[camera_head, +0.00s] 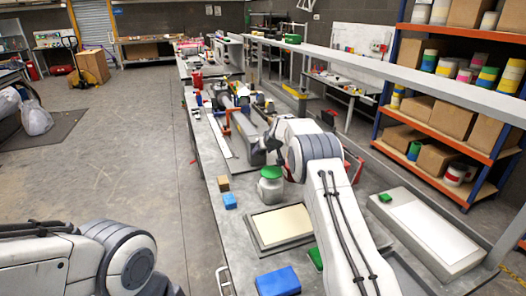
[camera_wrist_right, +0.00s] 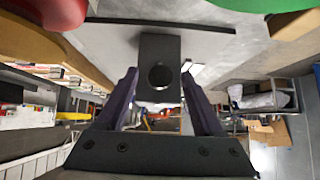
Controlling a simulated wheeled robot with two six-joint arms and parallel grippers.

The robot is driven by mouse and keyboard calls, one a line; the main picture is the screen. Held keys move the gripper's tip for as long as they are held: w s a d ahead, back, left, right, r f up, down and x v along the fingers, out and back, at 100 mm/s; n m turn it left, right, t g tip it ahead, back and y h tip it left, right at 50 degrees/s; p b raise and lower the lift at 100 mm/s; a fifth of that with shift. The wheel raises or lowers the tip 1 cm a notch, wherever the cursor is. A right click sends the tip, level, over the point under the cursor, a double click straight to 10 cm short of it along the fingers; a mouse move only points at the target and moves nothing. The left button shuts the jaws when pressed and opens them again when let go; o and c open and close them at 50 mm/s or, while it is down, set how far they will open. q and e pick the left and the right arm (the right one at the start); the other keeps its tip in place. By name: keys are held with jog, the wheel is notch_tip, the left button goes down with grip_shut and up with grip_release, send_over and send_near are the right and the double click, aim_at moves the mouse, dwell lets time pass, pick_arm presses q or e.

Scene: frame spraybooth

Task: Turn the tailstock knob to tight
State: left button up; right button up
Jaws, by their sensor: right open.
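In the right wrist view, a dark grey block (camera_wrist_right: 148,48) with a round, knob-like face (camera_wrist_right: 160,76) sits between and beyond the fingers of my right gripper (camera_wrist_right: 162,108). It looks like the tailstock knob, but I cannot be sure, and its marking is not readable. The two purple-grey fingers are apart, and I see nothing gripped. In the head view, my right gripper (camera_head: 258,152) is at the end of the arm, beside a grey machine (camera_head: 247,130) on the long bench; the knob cannot be made out there. Only my left arm's joint shows at lower left; its gripper is out of view.
The long grey bench (camera_head: 207,160) holds a green-lidded jar (camera_head: 270,190), a small blue block (camera_head: 230,201), a larger blue box (camera_head: 278,282) and a framed cream panel (camera_head: 282,226). A shelf rack (camera_head: 452,148) stands at right. The floor at left is mostly clear.

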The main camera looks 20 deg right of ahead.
grip_shut()
jog(key=shift+d+f+y+b, duration=0.2)
jog(key=shift+y+b, duration=0.3)
jog(key=shift+b, duration=0.55)
jog(key=shift+m+y+b, duration=0.5)
jog(key=shift+b, duration=0.25)
jog(key=shift+d+r+m+y, duration=0.15)
jog(key=shift+m+y, duration=0.25)
jog(key=shift+y, duration=0.4)
jog(key=shift+d+m+y, duration=0.1)
jog(key=shift+m+y, duration=0.4)
jog(key=shift+y, duration=0.4)
grip_release()
